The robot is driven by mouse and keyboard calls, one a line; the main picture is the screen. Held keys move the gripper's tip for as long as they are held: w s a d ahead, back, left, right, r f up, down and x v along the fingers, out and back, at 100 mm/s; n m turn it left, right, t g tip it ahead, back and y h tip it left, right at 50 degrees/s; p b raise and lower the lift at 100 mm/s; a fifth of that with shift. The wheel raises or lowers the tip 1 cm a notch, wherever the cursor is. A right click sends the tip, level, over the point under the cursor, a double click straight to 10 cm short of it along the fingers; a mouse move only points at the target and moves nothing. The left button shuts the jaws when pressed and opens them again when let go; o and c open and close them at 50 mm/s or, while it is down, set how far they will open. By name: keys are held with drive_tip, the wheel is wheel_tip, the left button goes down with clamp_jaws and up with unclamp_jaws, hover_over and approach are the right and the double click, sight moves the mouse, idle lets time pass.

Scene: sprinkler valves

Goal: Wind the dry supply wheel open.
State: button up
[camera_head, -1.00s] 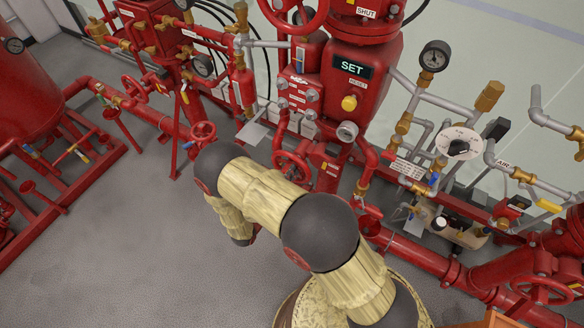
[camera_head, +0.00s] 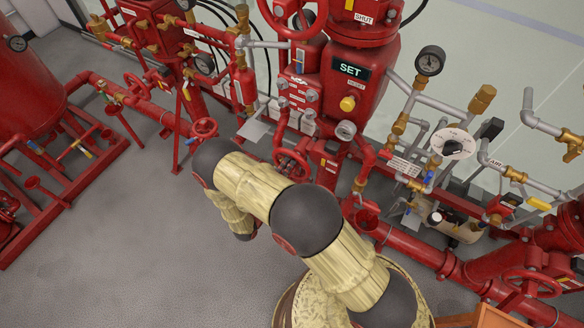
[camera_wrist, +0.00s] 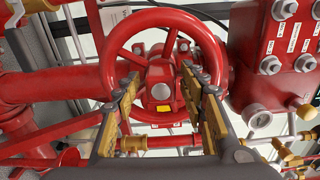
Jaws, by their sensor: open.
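A red handwheel (camera_wrist: 160,18) with a round hub and a yellow mark fills the middle of the wrist view. My gripper (camera_wrist: 160,80) is open in front of it, one finger on each side of the hub. The fingertips overlap the wheel's inside in the picture; I cannot tell whether they touch spokes or rim. My gripper is hidden there by my arm. No label naming the dry supply wheel is readable.
A red valve body with a SET display (camera_head: 350,68) stands behind my arm. Gauges, such as one at the right (camera_head: 430,61), and grey pipes crowd the right side. A thick red pipe (camera_wrist: 50,88) runs left of the wheel in the wrist view. Grey floor (camera_head: 130,250) is clear at left.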

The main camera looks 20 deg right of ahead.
drive_tip(key=shift+a, duration=0.1)
drive_tip(key=v, duration=0.7)
idle(0.5)
